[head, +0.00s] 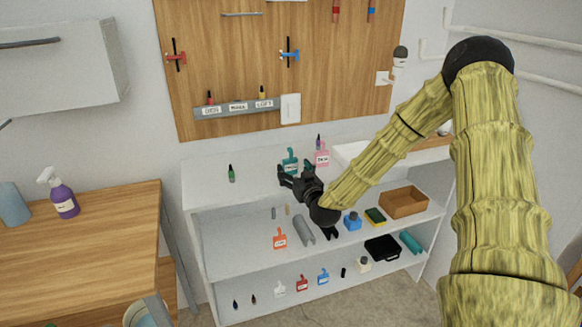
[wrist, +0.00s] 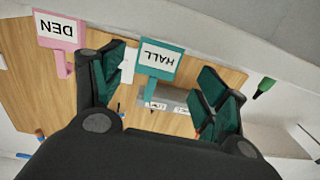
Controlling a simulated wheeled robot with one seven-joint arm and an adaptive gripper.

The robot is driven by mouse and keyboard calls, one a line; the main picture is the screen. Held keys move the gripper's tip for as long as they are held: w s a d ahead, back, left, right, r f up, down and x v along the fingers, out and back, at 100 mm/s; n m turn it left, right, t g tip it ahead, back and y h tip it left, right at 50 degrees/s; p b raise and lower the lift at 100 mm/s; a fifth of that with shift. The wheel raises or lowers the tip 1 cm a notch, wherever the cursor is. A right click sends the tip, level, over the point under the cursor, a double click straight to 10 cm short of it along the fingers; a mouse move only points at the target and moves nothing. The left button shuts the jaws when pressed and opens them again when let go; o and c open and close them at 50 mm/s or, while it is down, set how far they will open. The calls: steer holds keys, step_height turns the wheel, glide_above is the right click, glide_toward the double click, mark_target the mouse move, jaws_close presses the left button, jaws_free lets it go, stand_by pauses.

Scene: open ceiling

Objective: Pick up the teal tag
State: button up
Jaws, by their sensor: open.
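The teal tag (head: 290,160) stands on the white shelf unit's top, just beyond my gripper (head: 290,178) in the head view. In the wrist view the teal tag (wrist: 160,59) appears upside down, with a white label reading HALL and a narrow stem. It shows between the spread fingers of my gripper (wrist: 160,92), which is open and empty. The stem lies nearer the left finger in that view. I see no contact, and I cannot tell the exact depth between fingers and tag.
A pink tag (wrist: 57,35) labelled DEN is beside the teal one, close to the left finger. A green marker-like item (wrist: 263,88) is on the other side. Lower shelves hold an orange tag (head: 280,239), a brown box (head: 404,203) and other small items. A pegboard (head: 280,60) rises behind.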

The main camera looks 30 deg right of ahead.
mark_target(291, 166)
steer(key=w, duration=0.1)
steer(key=w+d+p, duration=0.1)
steer(key=w, duration=0.1)
steer(key=shift+w+d+f, duration=0.15)
steer(key=shift+w+f, duration=0.05)
steer(key=shift+w, duration=0.65)
steer(key=shift+d, duration=0.1)
steer(key=c, duration=1.1)
